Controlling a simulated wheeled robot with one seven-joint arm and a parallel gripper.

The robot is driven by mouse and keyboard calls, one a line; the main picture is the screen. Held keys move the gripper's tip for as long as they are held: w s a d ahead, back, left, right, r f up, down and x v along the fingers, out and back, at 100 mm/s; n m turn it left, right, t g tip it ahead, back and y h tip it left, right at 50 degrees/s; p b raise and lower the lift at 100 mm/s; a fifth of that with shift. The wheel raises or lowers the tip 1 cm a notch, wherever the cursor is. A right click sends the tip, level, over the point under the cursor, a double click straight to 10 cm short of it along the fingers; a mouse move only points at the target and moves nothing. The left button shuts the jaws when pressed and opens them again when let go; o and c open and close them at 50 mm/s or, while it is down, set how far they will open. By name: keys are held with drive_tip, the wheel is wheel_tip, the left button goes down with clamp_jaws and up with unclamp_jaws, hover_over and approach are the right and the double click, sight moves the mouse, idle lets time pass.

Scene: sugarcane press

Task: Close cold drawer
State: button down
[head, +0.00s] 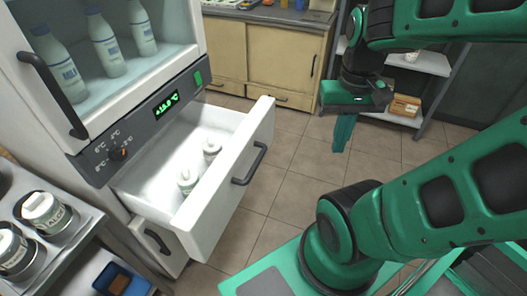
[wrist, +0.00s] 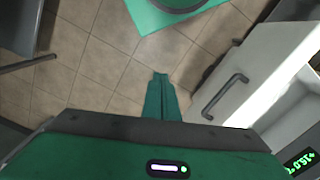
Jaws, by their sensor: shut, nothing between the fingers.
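The cold drawer (head: 226,190) is a white drawer pulled out from the fridge cabinet, with a dark bar handle (head: 249,164) on its front. Two white containers (head: 187,181) stand inside it. The drawer also shows at the right of the wrist view (wrist: 262,70), with its handle (wrist: 226,96). My gripper (head: 341,135) hangs in the air to the right of the drawer front, apart from it, fingers pointing down. The fingers are together and empty, and they also show in the wrist view (wrist: 161,95).
Above the drawer, a display panel (head: 150,115) and a compartment with milk bottles (head: 105,42) belong to the fridge. A metal cart (head: 68,250) with canisters stands at lower left. A beige cabinet (head: 265,60) and a shelf (head: 425,62) stand behind. Tiled floor (head: 300,165) lies clear before the drawer.

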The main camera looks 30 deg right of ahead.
drive_tip(key=n+t+y, duration=0.2)
drive_tip(key=n+y, duration=0.5)
drive_tip(key=n, duration=2.3)
approach(264, 152)
drive_tip(key=d+f, duration=0.5)
drive_tip(key=shift+w+a+f, duration=0.95)
drive_tip(key=shift+a+f, duration=0.4)
drive_tip(key=shift+w+a+f, duration=0.95)
drive_tip(key=shift+a+f, duration=0.35)
drive_tip(key=shift+a, duration=0.05)
drive_tip(key=shift+w+a+f, duration=0.95)
drive_tip(key=shift+a+f, duration=0.4)
drive_tip(key=shift+a, duration=0.05)
